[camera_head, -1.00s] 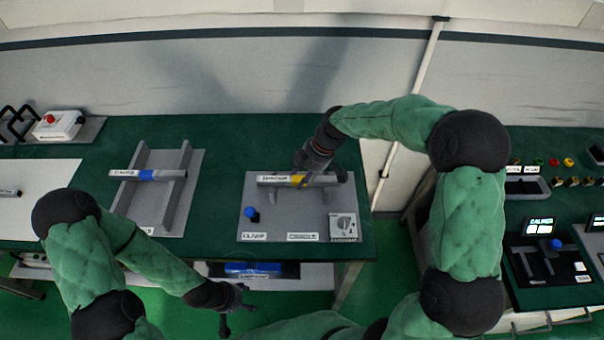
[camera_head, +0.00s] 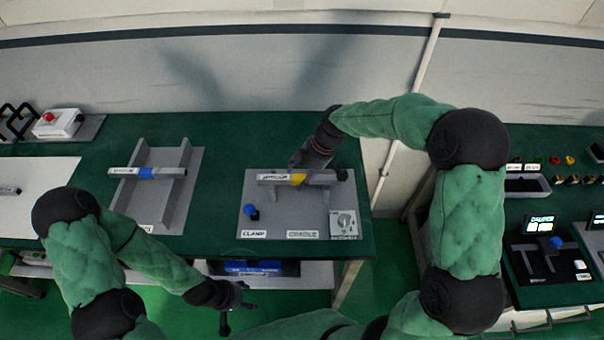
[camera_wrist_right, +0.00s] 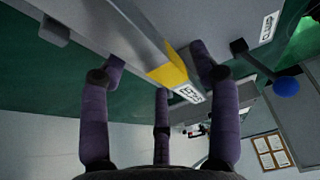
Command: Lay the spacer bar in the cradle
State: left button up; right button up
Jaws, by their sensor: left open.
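The spacer bar, a grey bar with a yellow band (camera_head: 299,179), lies level across the two supports of the cradle (camera_head: 335,194) in the head view; small contact gaps cannot be told. In the right wrist view the banded bar (camera_wrist_right: 168,73) runs between my fingers. My left gripper (camera_head: 238,305) is open and empty, low in front of the bench. The blue clamp knob (camera_head: 251,211) stands left of the cradle and shows in the wrist view (camera_wrist_right: 286,87).
A bar with a blue band (camera_head: 146,173) rests across a grey railed fixture (camera_head: 177,205) to the left. A square dial plate (camera_head: 343,224) is at the fixture's right front. A blue object (camera_head: 262,267) lies on a shelf below. A second bench stands at right.

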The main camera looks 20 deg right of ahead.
jog(key=v, duration=1.2)
